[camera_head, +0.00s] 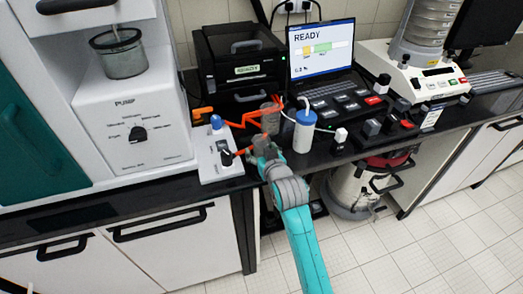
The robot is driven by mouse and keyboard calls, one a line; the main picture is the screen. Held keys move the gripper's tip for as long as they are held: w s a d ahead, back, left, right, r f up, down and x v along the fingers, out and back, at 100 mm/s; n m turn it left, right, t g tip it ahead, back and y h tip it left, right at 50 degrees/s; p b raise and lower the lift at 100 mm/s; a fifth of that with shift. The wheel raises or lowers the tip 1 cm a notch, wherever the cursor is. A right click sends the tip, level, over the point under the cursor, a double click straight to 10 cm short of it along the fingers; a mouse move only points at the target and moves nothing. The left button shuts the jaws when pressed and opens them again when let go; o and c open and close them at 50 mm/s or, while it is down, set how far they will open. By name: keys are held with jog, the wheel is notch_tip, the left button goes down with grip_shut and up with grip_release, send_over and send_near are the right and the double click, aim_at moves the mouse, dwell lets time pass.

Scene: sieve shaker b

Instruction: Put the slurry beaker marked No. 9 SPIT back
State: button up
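A small grey cylindrical beaker (270,117) stands or is held at the middle of the bench, in front of the black printer-like box; no marking on it is readable. My gripper (258,121), with orange fingers, is right at this beaker and partly covers it. I cannot tell whether the fingers touch or grip it. A clear beaker with grey contents (123,57) sits on top of the white PUMP unit (130,116) at the left, below a thin rod; no number shows on it.
A white bottle with a blue lid (303,130) stands close right of my gripper. A white control box with knobs (214,158) is close left. Behind are the black box (240,62) and a laptop reading READY (322,52). A sieve shaker (418,66) stands at right.

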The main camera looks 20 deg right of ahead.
jog(key=shift+r, duration=0.15)
jog(key=v, duration=1.2)
jog(key=s+f, duration=0.6)
jog(key=s, duration=0.3)
jog(key=s+f, duration=0.5)
jog(key=s, duration=0.4)
jog(key=f+v, duration=0.2)
jog(key=v, duration=1)
jog(key=s+f+v, duration=0.1)
jog(key=f+v, duration=0.1)
jog(key=v, duration=1)
jog(key=shift+s, duration=0.2)
